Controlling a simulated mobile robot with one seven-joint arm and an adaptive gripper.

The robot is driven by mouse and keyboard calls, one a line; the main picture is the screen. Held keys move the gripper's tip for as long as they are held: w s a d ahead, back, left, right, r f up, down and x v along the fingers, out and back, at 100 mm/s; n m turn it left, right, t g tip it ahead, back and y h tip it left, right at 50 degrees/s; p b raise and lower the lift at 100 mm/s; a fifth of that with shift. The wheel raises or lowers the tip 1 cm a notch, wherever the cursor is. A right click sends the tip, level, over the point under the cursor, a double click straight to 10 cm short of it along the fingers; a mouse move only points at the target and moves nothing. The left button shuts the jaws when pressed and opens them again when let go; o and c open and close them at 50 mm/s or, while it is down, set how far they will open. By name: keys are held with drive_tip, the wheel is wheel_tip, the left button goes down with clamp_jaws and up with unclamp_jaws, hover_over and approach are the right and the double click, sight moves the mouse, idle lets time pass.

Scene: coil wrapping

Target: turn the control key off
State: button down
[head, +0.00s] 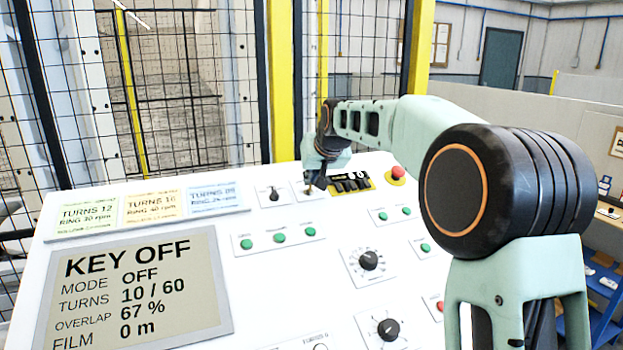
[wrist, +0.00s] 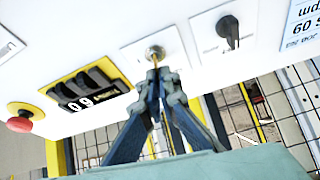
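The control key (wrist: 155,54) sits in a brass lock on a small white plate of the sloped white panel. In the wrist view my gripper's (wrist: 161,76) narrow fingertips are drawn together at the key and appear closed on it. In the head view my gripper (head: 314,186) reaches down to the panel's upper part and mostly hides the key. The large display (head: 135,290) at the panel's left reads KEY OFF and MODE OFF.
A black selector switch (head: 273,194) is left of the key. A yellow-framed counter (head: 352,183) and a red emergency button (head: 397,173) are to its right. Green buttons (head: 279,237) and black dials (head: 369,260) lie lower. A mesh fence (head: 190,100) stands behind the panel.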

drive_tip(key=shift+n+y, duration=0.3)
drive_tip(key=shift+n, duration=0.6)
drive_tip(key=c, duration=2.7)
unclamp_jaws()
drive_tip(key=o, duration=0.5)
drive_tip(key=shift+c, duration=0.2)
drive_tip(key=v, duration=1.2)
drive_tip(key=shift+r, duration=0.15)
drive_tip(key=shift+w, duration=0.1)
